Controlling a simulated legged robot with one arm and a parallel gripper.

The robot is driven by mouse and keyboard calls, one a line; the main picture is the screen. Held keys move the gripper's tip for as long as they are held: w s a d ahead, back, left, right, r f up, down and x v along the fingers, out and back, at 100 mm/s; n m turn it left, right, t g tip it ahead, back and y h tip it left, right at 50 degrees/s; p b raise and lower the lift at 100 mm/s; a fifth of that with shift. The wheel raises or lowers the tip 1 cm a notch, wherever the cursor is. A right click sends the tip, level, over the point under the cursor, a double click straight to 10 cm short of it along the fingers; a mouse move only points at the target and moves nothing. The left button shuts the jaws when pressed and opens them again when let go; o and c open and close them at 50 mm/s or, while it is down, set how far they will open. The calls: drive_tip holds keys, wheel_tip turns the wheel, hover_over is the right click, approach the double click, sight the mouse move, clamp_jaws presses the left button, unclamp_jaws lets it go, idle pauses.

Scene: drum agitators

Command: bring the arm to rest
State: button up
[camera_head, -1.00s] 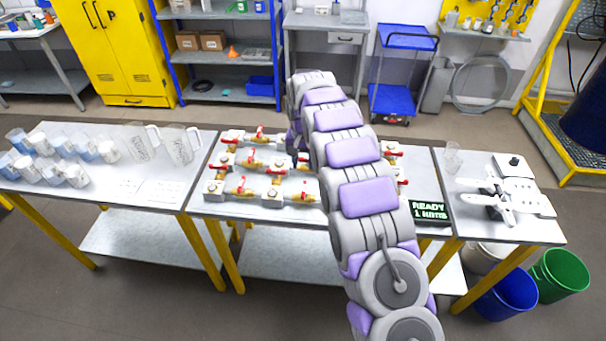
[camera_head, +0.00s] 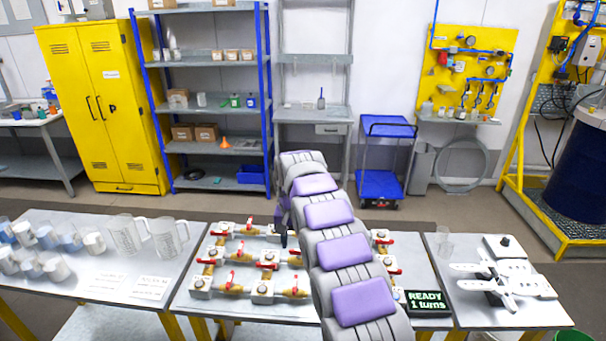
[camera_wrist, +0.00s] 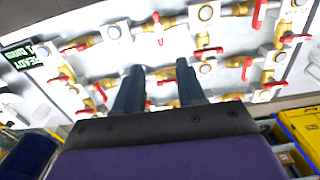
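My arm, grey with lilac pads, reaches forward over the middle table (camera_head: 235,308) in the head view and hides part of the brass valves. My gripper (camera_wrist: 158,72) shows in the wrist view as two dark fingers standing apart, with nothing held between them. Brass pipework with red-handled valves (camera_wrist: 205,42) lies beyond the fingertips; I cannot tell how close they are to it. The same valve assembly (camera_head: 265,260) shows in the head view to the left of my arm.
A display (camera_head: 428,303) reading "READY 1 turns" stands right of my arm. Clear beakers and jugs (camera_head: 125,235) stand on the left table. A white bladed device (camera_head: 500,282) lies on the right table. A blue shelf, yellow cabinet (camera_head: 105,100) and blue cart (camera_head: 383,183) stand behind.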

drive_tip(key=s+d+r+b, duration=0.2)
drive_tip(key=s+d+r, duration=0.2)
drive_tip(key=s+d, duration=0.45)
drive_tip(key=s+d+r+b, duration=0.1)
drive_tip(key=s+d+r, duration=0.35)
drive_tip(key=s, duration=0.75)
drive_tip(key=s+d+f+b, duration=0.1)
drive_tip(key=s+d+f, duration=0.1)
drive_tip(key=s, duration=0.8)
drive_tip(key=s+d+f+g+b, duration=0.1)
drive_tip(key=s+d+f, duration=0.1)
drive_tip(key=s, duration=0.8)
drive_tip(key=s+d+f+b, duration=0.1)
drive_tip(key=s+d+f, duration=0.1)
drive_tip(key=s, duration=0.8)
drive_tip(key=shift+d+f+n+g, duration=0.3)
drive_tip(key=shift+f+g, duration=0.1)
drive_tip(key=shift+f, duration=0.2)
drive_tip(key=shift+a, duration=0.1)
